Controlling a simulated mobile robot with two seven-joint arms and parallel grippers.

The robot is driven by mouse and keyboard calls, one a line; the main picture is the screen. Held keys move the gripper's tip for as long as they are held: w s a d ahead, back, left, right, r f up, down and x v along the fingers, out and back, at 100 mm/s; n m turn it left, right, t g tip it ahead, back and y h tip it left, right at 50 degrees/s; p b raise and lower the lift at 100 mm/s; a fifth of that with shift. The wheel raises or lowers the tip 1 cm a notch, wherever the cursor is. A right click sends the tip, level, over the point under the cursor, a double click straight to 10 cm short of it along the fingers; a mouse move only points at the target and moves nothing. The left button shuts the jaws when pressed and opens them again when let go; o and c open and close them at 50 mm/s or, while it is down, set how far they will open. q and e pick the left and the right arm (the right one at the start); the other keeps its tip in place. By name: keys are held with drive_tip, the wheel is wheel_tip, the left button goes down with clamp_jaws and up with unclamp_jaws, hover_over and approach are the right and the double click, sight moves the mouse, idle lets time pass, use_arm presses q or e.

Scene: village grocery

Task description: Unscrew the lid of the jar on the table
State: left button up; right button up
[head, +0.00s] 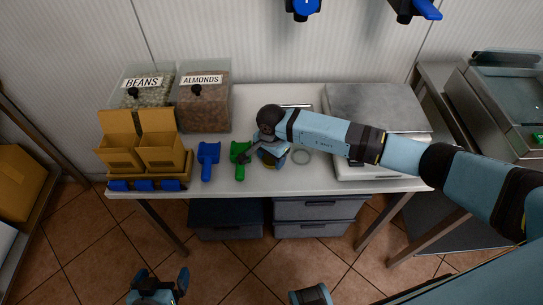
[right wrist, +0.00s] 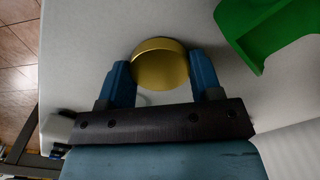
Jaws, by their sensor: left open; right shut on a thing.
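A gold lid (right wrist: 160,66) sits between the two blue fingers of my right gripper (right wrist: 162,85) in the right wrist view. The fingers are shut on its sides. In the head view my right gripper (head: 268,155) is low over the table (head: 320,172), with a bit of yellow showing under it. A thin round glass-like rim (head: 301,157) shows just right of the gripper; my arm hides part of that area. I cannot tell whether it is the jar. My left gripper (head: 158,286) is open and empty at the bottom of the head view, away from the table.
A green scoop (head: 240,160) lies close left of my right gripper, with a blue scoop (head: 207,160) beyond. Bins of beans (head: 140,90) and almonds (head: 203,105), cardboard boxes (head: 160,150) and a scale (head: 375,105) flank the workspace.

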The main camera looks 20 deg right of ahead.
drive_tip(key=shift+f+b, duration=0.3)
drive_tip(key=o, duration=1)
drive_tip(key=shift+r, duration=0.1)
drive_tip(key=shift+r, duration=0.1)
